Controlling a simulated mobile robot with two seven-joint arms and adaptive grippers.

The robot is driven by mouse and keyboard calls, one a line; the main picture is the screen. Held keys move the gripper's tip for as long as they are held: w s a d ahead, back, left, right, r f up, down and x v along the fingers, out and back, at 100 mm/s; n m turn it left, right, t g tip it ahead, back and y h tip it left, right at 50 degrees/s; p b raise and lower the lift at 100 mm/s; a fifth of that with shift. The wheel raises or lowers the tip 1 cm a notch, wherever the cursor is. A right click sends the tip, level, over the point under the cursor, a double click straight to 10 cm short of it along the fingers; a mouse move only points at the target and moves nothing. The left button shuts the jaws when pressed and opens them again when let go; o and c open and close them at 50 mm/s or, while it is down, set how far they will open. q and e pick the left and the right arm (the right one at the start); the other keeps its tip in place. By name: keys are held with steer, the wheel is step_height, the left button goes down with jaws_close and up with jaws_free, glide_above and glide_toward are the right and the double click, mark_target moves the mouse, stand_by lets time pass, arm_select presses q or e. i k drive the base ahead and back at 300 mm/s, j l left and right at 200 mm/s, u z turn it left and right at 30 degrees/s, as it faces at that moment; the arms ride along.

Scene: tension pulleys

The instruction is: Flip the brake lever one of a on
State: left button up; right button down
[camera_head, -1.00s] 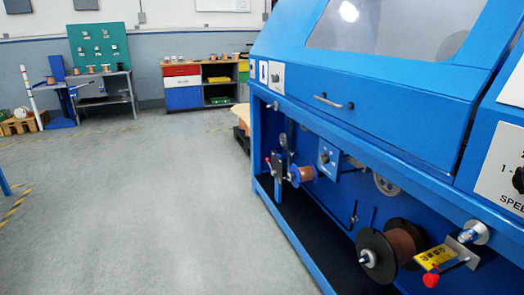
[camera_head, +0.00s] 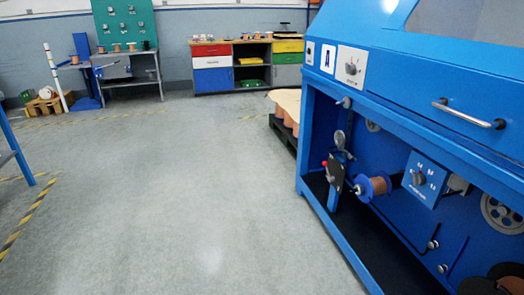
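A small lever with a red knob (camera_head: 325,164) sits on a dark plate (camera_head: 336,175) at the left end of the blue machine (camera_head: 450,90). It is small, so its exact position is hard to tell. A spool of copper-coloured wire (camera_head: 374,187) with blue flanges is mounted just right of it. Part of a black spool (camera_head: 495,280) shows at the bottom right edge. No second red-knobbed lever is in view now. Neither of my grippers is in view.
Open grey floor (camera_head: 190,190) lies left of the machine. A pallet with copper spools (camera_head: 284,115) stands behind the machine's left end. A drawer cabinet (camera_head: 212,75) and a workbench (camera_head: 125,80) stand along the back wall. A blue frame (camera_head: 15,150) is at the left edge.

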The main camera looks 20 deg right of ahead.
mark_target(332, 178)
steer(key=i+j, duration=0.1)
steer(key=i, duration=0.4)
steer(key=i+j, duration=0.1)
steer(key=i, duration=0.45)
steer(key=i+j+z, duration=0.1)
steer(key=i, duration=0.4)
steer(key=i+j+z, duration=0.15)
steer(key=i+z, duration=0.2)
steer(key=i+j+z, duration=0.2)
steer(key=z, duration=0.2)
steer(key=i+j+z, duration=0.7)
steer(key=j+z, duration=0.2)
steer(key=i+j+z, duration=0.25)
steer(key=j, duration=0.25)
steer(key=k, duration=0.1)
